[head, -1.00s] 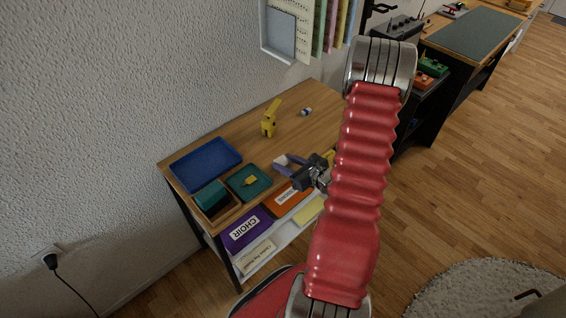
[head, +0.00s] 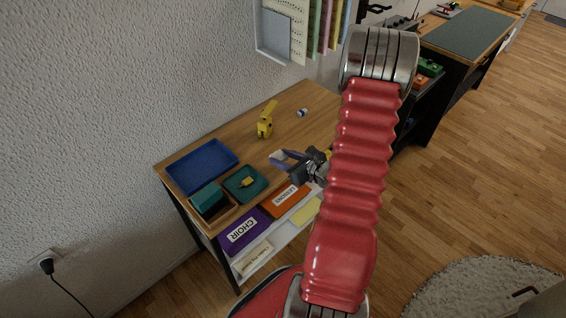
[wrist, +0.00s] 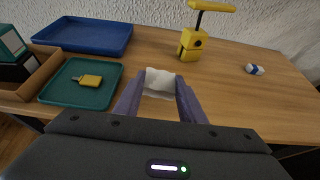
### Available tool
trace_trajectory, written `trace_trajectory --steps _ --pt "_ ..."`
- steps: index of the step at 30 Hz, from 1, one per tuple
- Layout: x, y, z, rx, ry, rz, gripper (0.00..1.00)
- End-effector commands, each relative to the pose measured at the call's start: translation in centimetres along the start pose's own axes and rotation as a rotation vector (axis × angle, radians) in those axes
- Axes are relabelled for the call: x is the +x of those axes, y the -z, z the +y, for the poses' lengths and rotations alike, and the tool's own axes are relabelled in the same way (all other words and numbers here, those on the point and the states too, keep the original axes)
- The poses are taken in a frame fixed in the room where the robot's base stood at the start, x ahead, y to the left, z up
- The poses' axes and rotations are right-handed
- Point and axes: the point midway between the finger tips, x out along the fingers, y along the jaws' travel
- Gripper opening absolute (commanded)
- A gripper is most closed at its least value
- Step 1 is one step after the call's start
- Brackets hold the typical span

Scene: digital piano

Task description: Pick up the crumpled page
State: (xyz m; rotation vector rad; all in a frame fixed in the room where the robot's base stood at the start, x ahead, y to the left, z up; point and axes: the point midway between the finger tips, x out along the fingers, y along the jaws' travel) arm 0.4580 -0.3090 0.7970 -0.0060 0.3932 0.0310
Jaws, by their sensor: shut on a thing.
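The crumpled page (wrist: 159,83) is a small white wad in the middle of the wrist view, between the tips of my purple-grey fingers. My gripper (wrist: 158,98) is shut on it, with the page showing beyond and between the fingertips. In the head view my gripper (head: 280,160) is over the front part of the wooden desk, and the page is hard to make out there. Whether the page touches the desk top is unclear.
A teal tray (wrist: 112,91) with a yellow item lies left of my gripper. A blue tray (wrist: 85,36) is behind it. A yellow device (wrist: 192,44) stands upright farther back, and a small white-and-blue piece (wrist: 255,69) lies at right. Shelves below hold folders (head: 241,232).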

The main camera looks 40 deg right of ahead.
Motion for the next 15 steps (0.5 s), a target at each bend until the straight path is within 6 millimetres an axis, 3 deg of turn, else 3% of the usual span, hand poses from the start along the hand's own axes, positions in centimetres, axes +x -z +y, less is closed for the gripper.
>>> trace_trajectory --steps 9,15 --pt "-1.7 -4.2 0.0 -0.004 0.001 -0.002 0.16" --pt "-2.4 -5.7 0.0 -0.001 0.001 0.000 0.16"
